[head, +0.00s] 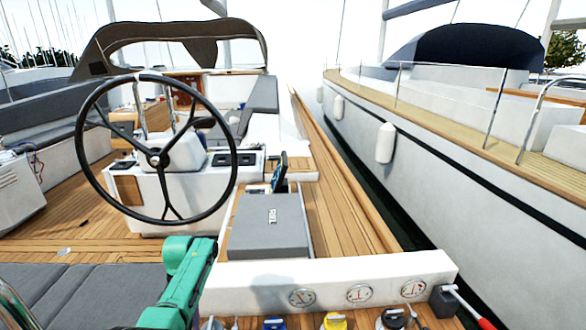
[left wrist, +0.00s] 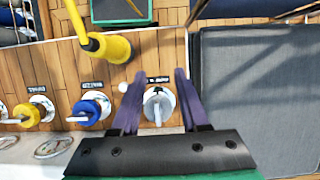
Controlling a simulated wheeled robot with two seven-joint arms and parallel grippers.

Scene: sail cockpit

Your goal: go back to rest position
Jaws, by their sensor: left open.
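My left gripper (left wrist: 159,75) shows in the left wrist view with two purple fingers apart. A silver-white round knob (left wrist: 158,104) on the wooden panel lies between the fingers in that view; I cannot tell how far below them it is. Nothing is held in the fingers. In the head view my green left arm comes in at the lower left, and its gripper is not clearly visible there. My right gripper is in neither view.
A blue knob (left wrist: 90,108), a yellow knob (left wrist: 27,115) and a yellow plug (left wrist: 110,47) are left of the gripper. A grey cushion (left wrist: 260,90) lies right. The steering wheel (head: 155,160), grey box (head: 268,228) and red-handled lever (head: 472,304) stand around the white gauge panel (head: 330,276).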

